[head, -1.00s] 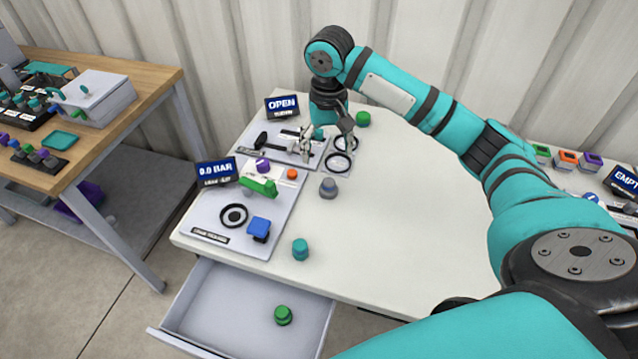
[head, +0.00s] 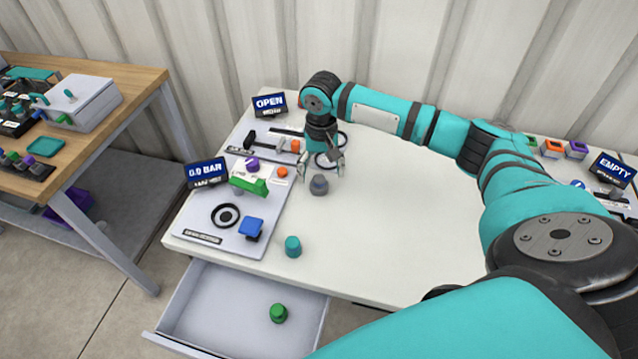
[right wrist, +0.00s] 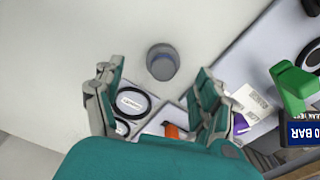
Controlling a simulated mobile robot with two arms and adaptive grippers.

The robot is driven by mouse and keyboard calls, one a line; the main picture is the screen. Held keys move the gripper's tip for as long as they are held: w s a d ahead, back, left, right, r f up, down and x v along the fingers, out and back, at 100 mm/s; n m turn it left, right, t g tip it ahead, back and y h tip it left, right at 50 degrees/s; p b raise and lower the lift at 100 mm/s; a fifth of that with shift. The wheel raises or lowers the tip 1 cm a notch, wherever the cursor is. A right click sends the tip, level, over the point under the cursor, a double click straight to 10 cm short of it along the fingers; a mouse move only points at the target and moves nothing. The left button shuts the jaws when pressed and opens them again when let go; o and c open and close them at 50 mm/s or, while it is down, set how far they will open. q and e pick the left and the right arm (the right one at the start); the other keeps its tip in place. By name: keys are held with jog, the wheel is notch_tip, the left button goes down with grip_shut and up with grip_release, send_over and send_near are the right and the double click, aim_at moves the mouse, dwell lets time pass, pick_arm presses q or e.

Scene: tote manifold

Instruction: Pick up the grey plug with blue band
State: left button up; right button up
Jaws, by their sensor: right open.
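The grey plug with a blue band (head: 319,185) stands upright on the white table, right of the grey panels. My right gripper (head: 333,170) is open and empty, just behind and above the plug in the head view. Its two spread fingers also show in the right wrist view (right wrist: 158,76). No contact with the plug is visible. My left gripper is not in view.
A teal plug (head: 293,246) stands near the table's front edge. A green plug (head: 278,313) lies in the open drawer (head: 215,300). A panel with a green lever (head: 250,186) and blue block stands left of the plug.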

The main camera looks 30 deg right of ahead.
aim_at(319, 178)
jog(key=f, duration=0.4)
jog(key=shift+w+a+f, duration=0.15)
jog(key=shift+a+f, duration=0.05)
jog(key=shift+f, duration=0.2)
jog(key=c, duration=1.3)
